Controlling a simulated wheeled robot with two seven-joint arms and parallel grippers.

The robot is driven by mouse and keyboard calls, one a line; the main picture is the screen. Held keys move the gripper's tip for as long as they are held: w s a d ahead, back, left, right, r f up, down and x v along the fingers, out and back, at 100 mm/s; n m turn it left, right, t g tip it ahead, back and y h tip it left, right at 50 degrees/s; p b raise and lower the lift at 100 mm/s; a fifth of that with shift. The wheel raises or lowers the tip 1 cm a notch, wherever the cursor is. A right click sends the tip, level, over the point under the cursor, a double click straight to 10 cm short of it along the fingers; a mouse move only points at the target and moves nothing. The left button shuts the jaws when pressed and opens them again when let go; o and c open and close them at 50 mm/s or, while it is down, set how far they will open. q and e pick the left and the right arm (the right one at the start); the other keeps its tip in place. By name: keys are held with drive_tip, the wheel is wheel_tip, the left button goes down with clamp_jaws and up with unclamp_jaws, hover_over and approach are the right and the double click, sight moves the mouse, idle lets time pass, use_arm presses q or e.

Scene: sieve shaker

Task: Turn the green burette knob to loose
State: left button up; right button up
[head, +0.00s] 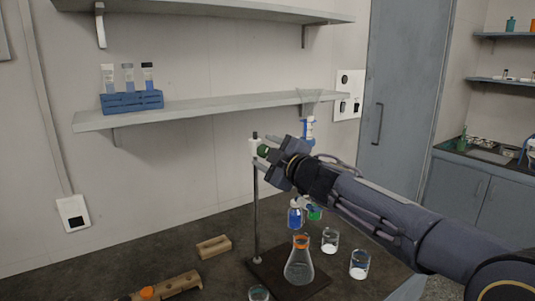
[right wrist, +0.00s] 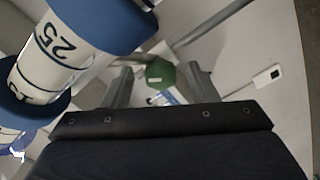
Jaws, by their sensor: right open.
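The green knob (head: 263,150) shows near the top of the stand's upright rod (head: 256,205), at the tip of my right gripper (head: 271,157). In the right wrist view the green knob (right wrist: 160,73) appears between the two open fingers of my right gripper (right wrist: 160,88). I cannot tell whether either finger touches it. The burette (right wrist: 62,50), white with blue bands and a "25" mark, fills the upper left of that view. In the head view, my right arm hides the burette's middle. My left gripper is out of view.
A flask with an orange collar (head: 299,265) stands on the dark stand base (head: 268,268). Small beakers (head: 330,240) (head: 359,264) stand to its right. Wooden blocks (head: 214,246) lie to the left. A shelf (head: 210,112) with a blue tube rack (head: 132,102) is behind.

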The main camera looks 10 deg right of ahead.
drive_tip(key=c, duration=1)
drive_tip(key=shift+o, duration=0.2)
drive_tip(key=shift+n, duration=3.3)
drive_tip(key=shift+f, duration=0.1)
drive_tip(key=o, duration=1)
drive_tip(key=shift+c, duration=0.2)
